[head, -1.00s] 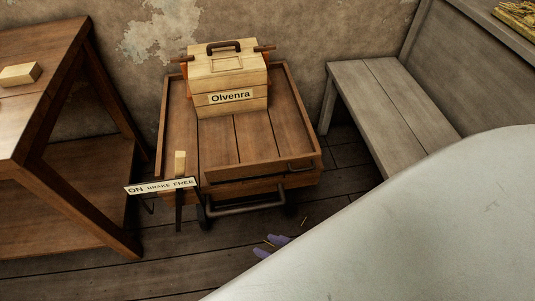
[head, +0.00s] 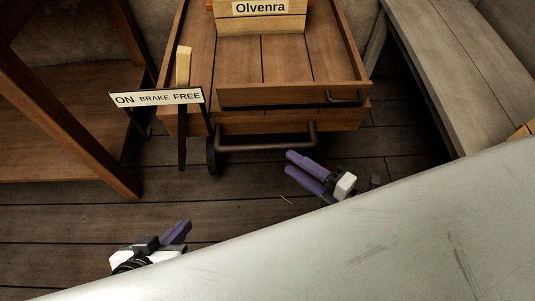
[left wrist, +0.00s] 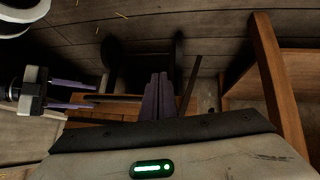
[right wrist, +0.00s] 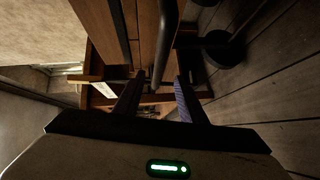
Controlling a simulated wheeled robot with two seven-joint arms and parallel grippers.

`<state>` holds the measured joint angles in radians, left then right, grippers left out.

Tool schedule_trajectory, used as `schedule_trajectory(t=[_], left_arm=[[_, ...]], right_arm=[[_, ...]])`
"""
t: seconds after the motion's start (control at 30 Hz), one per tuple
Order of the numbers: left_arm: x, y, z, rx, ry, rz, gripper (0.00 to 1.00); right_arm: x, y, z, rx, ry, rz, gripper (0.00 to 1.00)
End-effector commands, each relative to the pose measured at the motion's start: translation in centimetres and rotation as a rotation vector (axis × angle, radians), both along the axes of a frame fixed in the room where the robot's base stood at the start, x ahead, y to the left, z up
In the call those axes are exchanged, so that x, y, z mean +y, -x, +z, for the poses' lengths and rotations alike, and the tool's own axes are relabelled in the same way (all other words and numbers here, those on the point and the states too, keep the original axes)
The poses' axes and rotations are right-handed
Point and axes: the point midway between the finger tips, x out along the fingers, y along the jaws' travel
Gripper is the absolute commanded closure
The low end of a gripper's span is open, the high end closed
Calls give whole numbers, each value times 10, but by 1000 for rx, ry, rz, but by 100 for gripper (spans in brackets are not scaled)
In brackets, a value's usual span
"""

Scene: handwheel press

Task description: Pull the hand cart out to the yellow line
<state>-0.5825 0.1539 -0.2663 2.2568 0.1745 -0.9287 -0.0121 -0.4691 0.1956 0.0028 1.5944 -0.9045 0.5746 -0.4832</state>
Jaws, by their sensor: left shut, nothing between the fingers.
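The wooden hand cart (head: 290,122) stands at the top centre with a box labelled Olvenra (head: 260,22) on it. Its dark pull bar (head: 268,147) spans the front below the deck. A brake lever with a pale wooden grip (head: 184,66) rises behind a sign (head: 158,97) reading ON, BRAKE, FREE, nearer the FREE end. My right gripper (head: 290,163) is open near the bar's right end; in the right wrist view the bar (right wrist: 166,40) lies ahead, between the finger directions. My left gripper (head: 186,227) is shut and empty, low over the floor. No yellow line shows.
A wooden table (head: 105,160) stands left of the cart and a grey bench (head: 455,75) right of it. The plank floor (head: 60,235) in front is largely clear. A large pale surface fills the lower right of the head view.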

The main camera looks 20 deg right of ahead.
Motion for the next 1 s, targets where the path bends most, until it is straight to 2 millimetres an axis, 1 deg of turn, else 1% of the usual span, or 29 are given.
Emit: schedule_trajectory(t=[0.17, 0.4, 0.53, 0.73, 0.97, 1.0], left_arm=[[-2, -1, -3, 9, -2, -15, 100], [-7, -1, -8, 30, -8, -43, 100], [-9, -1, -7, 28, 0, -50, 100], [-11, -3, -4, 18, 12, -48, 100], [-11, -3, -3, 18, 13, -47, 100], [-11, -3, -3, 17, 13, -47, 100]], right_arm=[[12, -20, -3, -6, 3, 6, 63], [34, -60, -9, -5, 0, 4, 63], [43, -75, -12, -3, 0, 3, 63], [49, -86, -13, -1, 0, 2, 63], [50, -87, -13, -1, 0, 2, 63], [50, -86, -13, -1, 0, 2, 64]])
